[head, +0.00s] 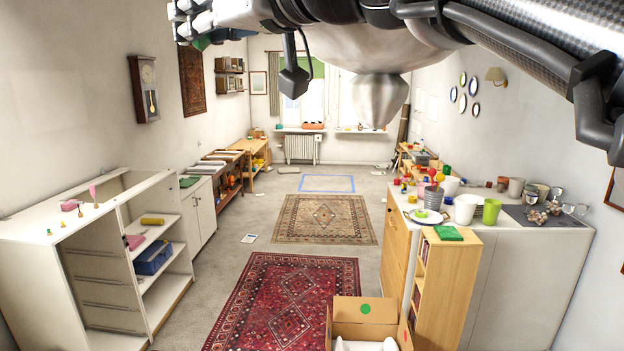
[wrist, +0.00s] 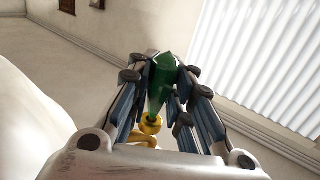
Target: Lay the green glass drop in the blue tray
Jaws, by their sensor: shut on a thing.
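The green glass drop (wrist: 163,78) is between the fingers of my gripper (wrist: 165,95) in the wrist view. It is a long faceted piece, wide at the far end and narrow toward my palm. A yellow ring-like piece (wrist: 150,124) shows at its narrow end; I cannot tell if they are joined. My gripper (head: 183,24) shows at the top left edge of the head view, partly cut off, and the drop is not clear there. A blue container (head: 153,258) stands on a shelf of the white unit at left; I cannot tell if it is the blue tray.
The white shelf unit (head: 100,225) stands at left, with small things on top. At right, a white cabinet (head: 525,270) holds cups, a plate and glasses. An open cardboard box (head: 365,310) stands at front centre. The rugs (head: 285,305) between them are mostly clear.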

